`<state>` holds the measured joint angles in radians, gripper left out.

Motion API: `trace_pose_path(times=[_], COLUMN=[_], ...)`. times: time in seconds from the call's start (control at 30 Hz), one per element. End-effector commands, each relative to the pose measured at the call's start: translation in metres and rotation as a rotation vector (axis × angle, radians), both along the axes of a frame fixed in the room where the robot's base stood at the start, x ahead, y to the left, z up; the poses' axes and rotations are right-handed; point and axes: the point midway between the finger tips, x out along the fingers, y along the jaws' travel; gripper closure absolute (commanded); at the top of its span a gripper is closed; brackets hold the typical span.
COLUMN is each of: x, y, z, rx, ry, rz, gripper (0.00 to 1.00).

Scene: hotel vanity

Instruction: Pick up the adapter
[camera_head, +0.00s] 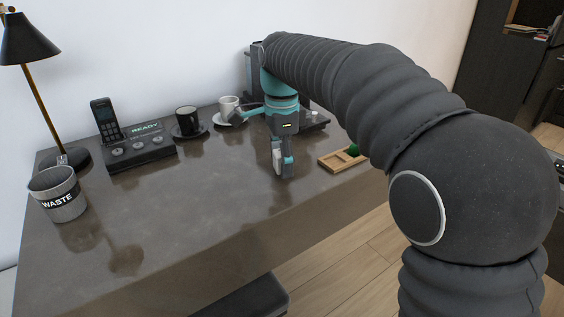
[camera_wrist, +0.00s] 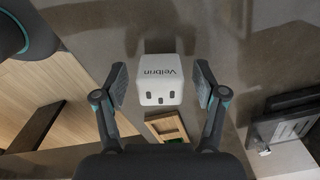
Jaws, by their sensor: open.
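The adapter (camera_wrist: 160,80) is a white block with rounded corners, the name "Velbrin" and dark slots on its near face. In the wrist view it sits between the two fingers of my gripper (camera_wrist: 162,84), with a gap on each side. My gripper is open. In the head view my gripper (camera_head: 282,165) points down over the right part of the dark vanity top (camera_head: 190,215). A pale patch shows at its fingers there, but I cannot tell whether it is the adapter.
A small wooden tray (camera_head: 334,163) with a green item (camera_head: 353,150) lies right of my gripper near the edge. Behind are a white cup (camera_head: 228,106), a black cup (camera_head: 187,120), a phone dock (camera_head: 140,150) and a lamp (camera_head: 28,45). A waste cup (camera_head: 58,195) stands left.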

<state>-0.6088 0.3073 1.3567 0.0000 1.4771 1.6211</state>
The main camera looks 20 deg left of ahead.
Motion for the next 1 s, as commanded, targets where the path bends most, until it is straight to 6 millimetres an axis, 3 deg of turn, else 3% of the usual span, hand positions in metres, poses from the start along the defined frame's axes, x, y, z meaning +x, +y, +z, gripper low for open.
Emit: trace_pose_path(times=[0.07, 0.1, 0.3, 0.37, 0.77, 1.0], x=[0.0, 0.0, 0.0, 0.0, 0.0, 0.001], y=[0.0, 0.0, 0.0, 0.0, 0.0, 0.0], z=[0.0, 0.0, 0.0, 0.0, 0.006, 0.038], rx=[0.0, 0.0, 0.0, 0.0, 0.0, 0.001], ry=[0.0, 0.0, 0.0, 0.0, 0.0, -0.002], rz=[0.0, 0.0, 0.0, 0.0, 0.0, 0.0], gripper=[0.29, 0.34, 0.84, 0.94, 0.94, 0.94])
